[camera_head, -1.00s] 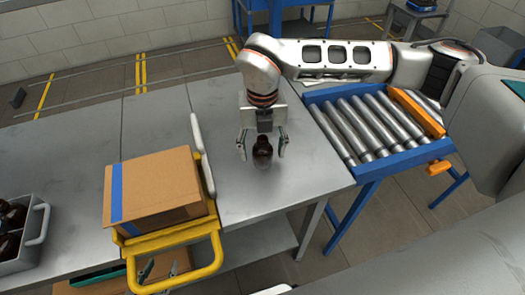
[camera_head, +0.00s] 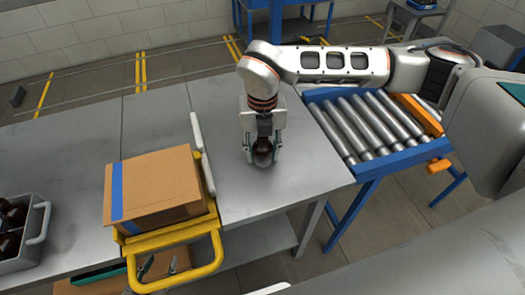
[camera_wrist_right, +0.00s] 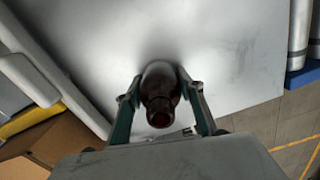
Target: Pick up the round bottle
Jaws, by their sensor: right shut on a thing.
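The round bottle (camera_head: 263,150) is dark amber and stands upright on the grey metal table. My right gripper (camera_head: 263,158) comes down over it from above, shut on it with one finger on each side. In the right wrist view the bottle (camera_wrist_right: 160,92) shows its open mouth towards the camera, between the two fingers of the gripper (camera_wrist_right: 165,108). The bottle's base seems to rest on the table.
A cardboard box (camera_head: 155,190) with blue tape sits by a yellow frame (camera_head: 180,262) to the left. A grey crate (camera_head: 22,252) with dark bottles stands at far left. A roller conveyor (camera_head: 365,130) lies right of the table. Table around the bottle is clear.

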